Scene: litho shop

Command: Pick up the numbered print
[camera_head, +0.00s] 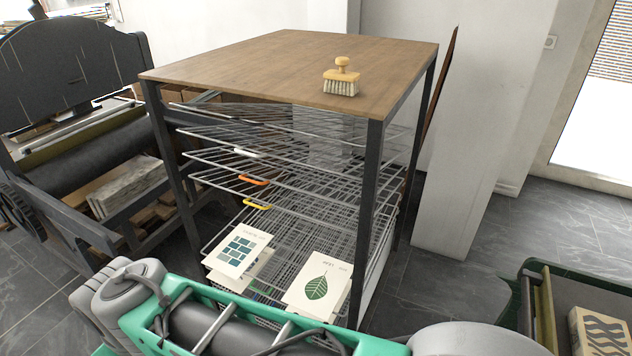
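Two cards with prints lie on a low wire shelf of the drying rack (375,215). One print (239,250) shows blue-green brick-like blocks and lies at the left, with another pale sheet partly visible beneath it. The other print (319,287) shows a green leaf and lies at the right, also over a pale sheet. Both have small lettering at the top edge, too small to read, so I cannot tell which is numbered. Grey and green parts of my own body fill the bottom of the view. My gripper cannot be made out.
The rack has a wooden top with a brush (341,79) on it. Wire shelves above the prints carry white, orange (254,181) and yellow (257,204) clips. A dark press (75,75) stands left. A patterned block (600,335) is at lower right. Tiled floor is free at right.

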